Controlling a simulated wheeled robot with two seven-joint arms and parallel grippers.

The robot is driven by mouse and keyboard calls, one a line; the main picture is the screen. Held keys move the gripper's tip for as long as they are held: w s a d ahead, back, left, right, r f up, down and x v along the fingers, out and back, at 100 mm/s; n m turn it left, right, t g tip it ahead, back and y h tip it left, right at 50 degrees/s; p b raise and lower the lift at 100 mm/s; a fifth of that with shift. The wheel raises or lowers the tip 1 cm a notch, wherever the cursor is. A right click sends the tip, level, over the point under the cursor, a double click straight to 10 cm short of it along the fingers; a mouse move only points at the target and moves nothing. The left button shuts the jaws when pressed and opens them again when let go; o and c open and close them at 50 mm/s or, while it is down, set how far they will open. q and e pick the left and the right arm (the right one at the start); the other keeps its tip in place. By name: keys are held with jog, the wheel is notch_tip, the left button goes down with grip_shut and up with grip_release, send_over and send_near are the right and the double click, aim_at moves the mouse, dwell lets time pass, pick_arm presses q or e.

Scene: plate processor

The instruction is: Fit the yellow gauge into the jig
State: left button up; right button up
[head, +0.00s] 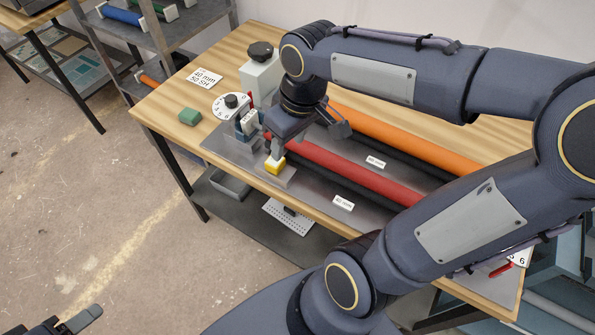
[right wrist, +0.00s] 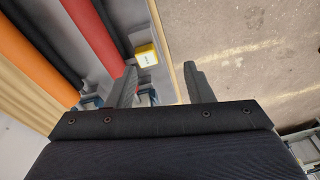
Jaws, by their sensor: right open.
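The yellow gauge (head: 275,168) is a small block near the front edge of the bench, at a light grey block (head: 288,179) that looks like the jig. I cannot tell whether it sits fully in it. My right gripper (head: 276,149) is just above and behind the gauge in the head view. In the right wrist view, the gripper (right wrist: 158,78) is open with nothing between its fingers; the gauge (right wrist: 147,55) lies beyond the fingertips, nearer the left finger. Part of what looks like my left gripper (head: 78,321) shows at the bottom left, far from the bench.
Red (head: 345,172) and orange (head: 415,143) rollers run along the bench. Open floor lies in front.

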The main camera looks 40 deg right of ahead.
jog(key=s+a+f+m+t+y, duration=0.1)
jog(key=s+a+m+t+y, duration=0.1)
jog(key=s, duration=0.7)
jog(key=shift+s+a+f+m+t+y, duration=0.15)
jog(key=shift+a+f+m+t+y, duration=0.15)
jog(key=shift+a+m+t, duration=0.55)
